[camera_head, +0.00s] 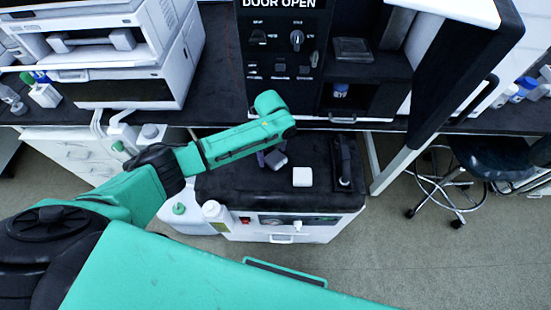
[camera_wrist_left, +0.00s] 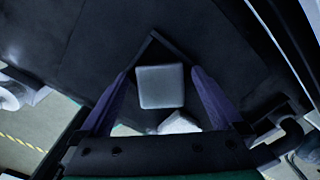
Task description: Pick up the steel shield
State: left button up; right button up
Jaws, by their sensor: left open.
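My left gripper (camera_head: 270,158) hangs over the black top of the low white cabinet, with its fingers pointing down. In the left wrist view the gripper (camera_wrist_left: 160,95) is open, its purple fingers spread apart. A grey, rounded square piece (camera_wrist_left: 160,86) shows between the fingers, and I cannot tell how far below them it is. It looks like the steel shield, but I cannot be sure. A white piece (camera_wrist_left: 180,123) beside it is partly hidden by the gripper. In the head view a pale square block (camera_head: 302,176) lies to the right of the gripper. My right gripper is not in view.
The low cabinet (camera_head: 310,229) has a black post (camera_head: 344,160) at the right of its top. White bottles (camera_head: 214,212) stand at its left. A black instrument (camera_head: 285,50) with an open bay is behind, and a stool (camera_head: 490,160) is at right.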

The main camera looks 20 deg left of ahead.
aim_at(272, 155)
pick_arm(q)
jog(key=shift+r, duration=0.1)
jog(key=c, duration=1.5)
notch_tip(272, 155, up, 10)
jog(key=shift+c, duration=0.2)
jog(key=s+a+n, duration=0.1)
jog(key=s+n, duration=0.4)
jog(key=n, duration=0.7)
jog(key=s+a+r+n, duration=0.1)
jog(key=s+n, duration=0.5)
jog(key=n, duration=0.6)
jog(key=shift+s+a+n, duration=0.25)
jog(key=shift+a+n, duration=0.05)
jog(key=shift+a, duration=0.45)
